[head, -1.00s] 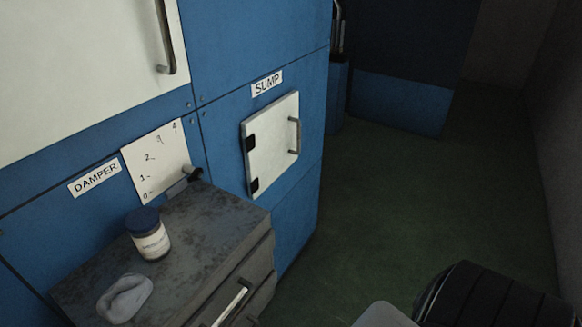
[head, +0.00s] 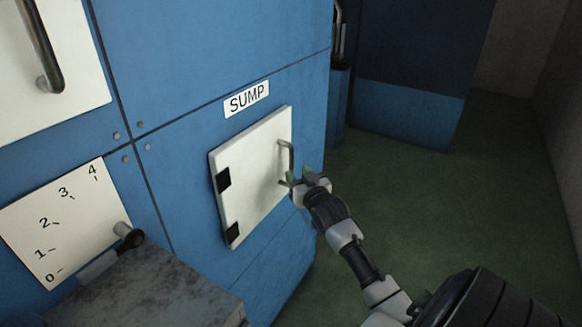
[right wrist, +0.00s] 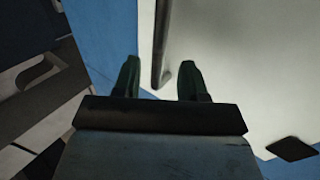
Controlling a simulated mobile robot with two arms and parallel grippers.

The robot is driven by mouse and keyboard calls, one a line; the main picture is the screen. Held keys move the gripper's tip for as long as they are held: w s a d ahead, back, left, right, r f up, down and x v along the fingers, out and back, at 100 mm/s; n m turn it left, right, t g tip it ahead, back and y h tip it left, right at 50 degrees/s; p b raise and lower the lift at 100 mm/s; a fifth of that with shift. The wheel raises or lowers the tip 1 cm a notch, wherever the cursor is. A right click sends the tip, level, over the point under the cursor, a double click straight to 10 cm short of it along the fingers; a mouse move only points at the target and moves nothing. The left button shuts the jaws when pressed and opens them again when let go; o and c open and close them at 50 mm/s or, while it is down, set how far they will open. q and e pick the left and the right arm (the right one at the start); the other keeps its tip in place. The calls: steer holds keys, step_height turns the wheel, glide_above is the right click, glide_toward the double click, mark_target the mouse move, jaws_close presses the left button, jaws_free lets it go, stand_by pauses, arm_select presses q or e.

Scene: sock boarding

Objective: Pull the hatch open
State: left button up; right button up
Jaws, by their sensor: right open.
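The hatch (head: 250,180) is a white square door under a SUMP label, set in the blue cabinet wall. It looks shut, with black hinges on its left edge and a metal bar handle (head: 290,160) on its right. My right gripper (head: 300,182) is at the lower end of the handle. In the right wrist view the gripper (right wrist: 160,64) is open, with the handle (right wrist: 160,45) between its two green fingers, nearer the left one. I cannot tell whether a finger touches it. The hatch face (right wrist: 240,70) fills the right of that view. My left gripper is not in view.
A lever (head: 128,235) sits beside a numbered scale plate (head: 60,220). A larger white door with a handle (head: 42,50) is at upper left. The floor (head: 430,220) to the right is clear.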

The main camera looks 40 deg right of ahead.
mark_target(292, 169)
steer(key=x, duration=0.5)
steer(key=shift+d+f, duration=0.1)
jaws_close()
